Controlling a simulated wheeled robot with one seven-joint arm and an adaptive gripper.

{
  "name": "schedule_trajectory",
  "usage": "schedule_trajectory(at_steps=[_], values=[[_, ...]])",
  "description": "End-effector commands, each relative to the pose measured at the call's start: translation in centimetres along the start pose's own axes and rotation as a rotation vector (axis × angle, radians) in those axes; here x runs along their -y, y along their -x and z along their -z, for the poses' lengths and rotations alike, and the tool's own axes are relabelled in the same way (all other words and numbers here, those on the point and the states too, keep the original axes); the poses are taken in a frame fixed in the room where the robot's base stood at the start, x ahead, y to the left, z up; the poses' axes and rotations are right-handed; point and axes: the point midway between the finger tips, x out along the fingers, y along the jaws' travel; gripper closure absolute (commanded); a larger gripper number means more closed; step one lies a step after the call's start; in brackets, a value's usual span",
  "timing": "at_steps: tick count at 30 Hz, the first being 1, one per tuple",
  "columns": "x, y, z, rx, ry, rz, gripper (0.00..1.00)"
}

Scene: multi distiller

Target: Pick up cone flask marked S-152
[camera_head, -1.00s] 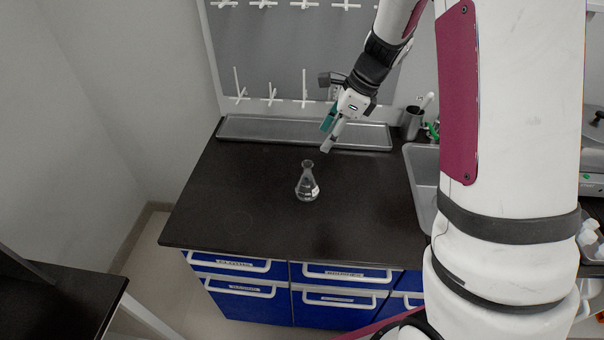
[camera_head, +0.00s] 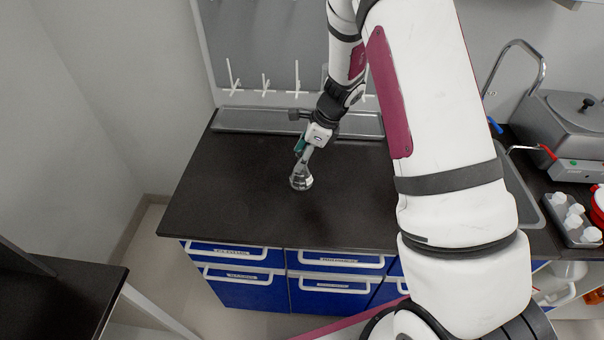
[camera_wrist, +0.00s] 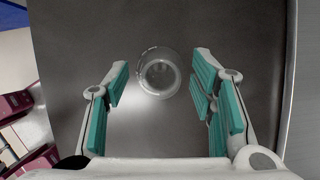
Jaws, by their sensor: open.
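A clear glass cone flask (camera_head: 301,180) stands upright on the black bench top. In the wrist view the flask (camera_wrist: 159,74) is seen from above, between and slightly beyond the teal finger pads. My gripper (camera_head: 303,158) is open over the flask's neck, its fingers reaching down around the upper part. In the wrist view my gripper (camera_wrist: 160,95) has one finger on each side, with gaps to the glass. Whether either pad touches the flask cannot be told in the head view. The marking on the flask cannot be read.
The black bench top (camera_head: 230,200) is clear around the flask. A shallow metal tray (camera_head: 250,120) lies along the back, below a grey panel with white pegs (camera_head: 297,78). Blue drawers (camera_head: 330,264) are under the front edge. A sink edge and a metal bath (camera_head: 570,125) are at the right.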

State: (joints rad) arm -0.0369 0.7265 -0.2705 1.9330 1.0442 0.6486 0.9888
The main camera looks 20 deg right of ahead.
Motion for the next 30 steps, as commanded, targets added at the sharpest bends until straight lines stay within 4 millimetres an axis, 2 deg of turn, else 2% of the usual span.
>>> schedule_trajectory(at_steps=[3,10,11,17,30], values=[[-0.01,-0.81,-0.03,0.001,-0.001,0.000,0.49],[0.03,-0.94,-0.04,0.001,0.000,0.000,0.49],[0.03,-0.94,-0.04,0.001,0.000,0.000,0.54],[0.03,-0.92,-0.02,0.001,0.000,0.000,0.99],[0.08,-0.57,-0.22,0.002,0.000,0.002,1.00]])
